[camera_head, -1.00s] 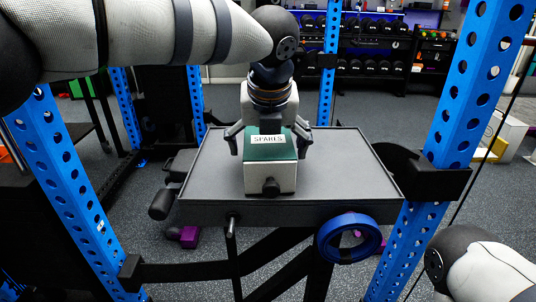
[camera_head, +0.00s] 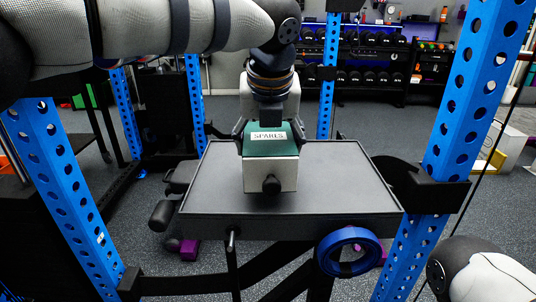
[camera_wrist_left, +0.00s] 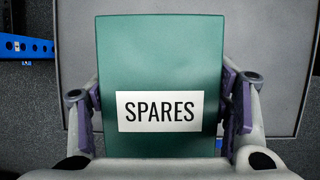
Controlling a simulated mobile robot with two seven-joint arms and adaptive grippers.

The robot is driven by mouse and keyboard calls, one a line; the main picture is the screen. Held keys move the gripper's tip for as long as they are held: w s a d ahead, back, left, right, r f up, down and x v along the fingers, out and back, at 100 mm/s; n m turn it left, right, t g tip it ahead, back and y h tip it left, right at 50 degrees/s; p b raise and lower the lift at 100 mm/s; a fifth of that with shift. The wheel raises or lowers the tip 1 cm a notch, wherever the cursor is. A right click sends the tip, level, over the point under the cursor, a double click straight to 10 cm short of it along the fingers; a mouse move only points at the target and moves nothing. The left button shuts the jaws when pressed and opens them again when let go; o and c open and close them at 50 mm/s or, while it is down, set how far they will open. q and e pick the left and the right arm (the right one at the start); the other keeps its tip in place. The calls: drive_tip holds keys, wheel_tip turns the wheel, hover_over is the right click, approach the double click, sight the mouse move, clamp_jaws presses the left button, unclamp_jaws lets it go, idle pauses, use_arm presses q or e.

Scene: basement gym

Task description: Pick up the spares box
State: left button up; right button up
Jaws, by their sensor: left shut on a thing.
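The spares box (camera_head: 270,172) has a green lid with a white "SPARES" label, a pale front and a dark round knob. It is at the grey tray-like table (camera_head: 340,190), left of its middle; I cannot tell whether its underside touches the surface. My left gripper (camera_head: 269,135) comes down from above and behind and is shut on the box, one finger on each side. In the left wrist view the box's green lid (camera_wrist_left: 160,65) fills the middle, between the two finger pads. My right gripper is not in view.
Blue perforated rack posts (camera_head: 455,130) stand left and right of the table. A blue ring (camera_head: 349,251) hangs at its front right edge. Dumbbell racks (camera_head: 370,75) stand far behind. The table's right half is clear.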

sight(268, 147)
use_arm(q)
drive_tip(key=s+r, duration=0.4)
drive_tip(key=r, duration=0.1)
drive_tip(key=shift+r+p, duration=0.15)
drive_tip(key=shift+p, duration=0.15)
drive_tip(key=s+r, duration=0.4)
drive_tip(key=s, duration=0.5)
drive_tip(key=shift+s, duration=0.25)
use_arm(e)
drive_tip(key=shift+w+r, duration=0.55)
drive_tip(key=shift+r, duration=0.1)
use_arm(q)
drive_tip(key=shift+w+f, duration=1.85)
drive_tip(key=shift+w, duration=0.15)
drive_tip(key=shift+w+f, duration=1.8)
drive_tip(key=shift+w, duration=0.2)
drive_tip(key=shift+w+f, duration=1.4)
drive_tip(key=shift+w, duration=0.15)
drive_tip(key=shift+w+f, duration=1.35)
drive_tip(key=shift+w, duration=0.15)
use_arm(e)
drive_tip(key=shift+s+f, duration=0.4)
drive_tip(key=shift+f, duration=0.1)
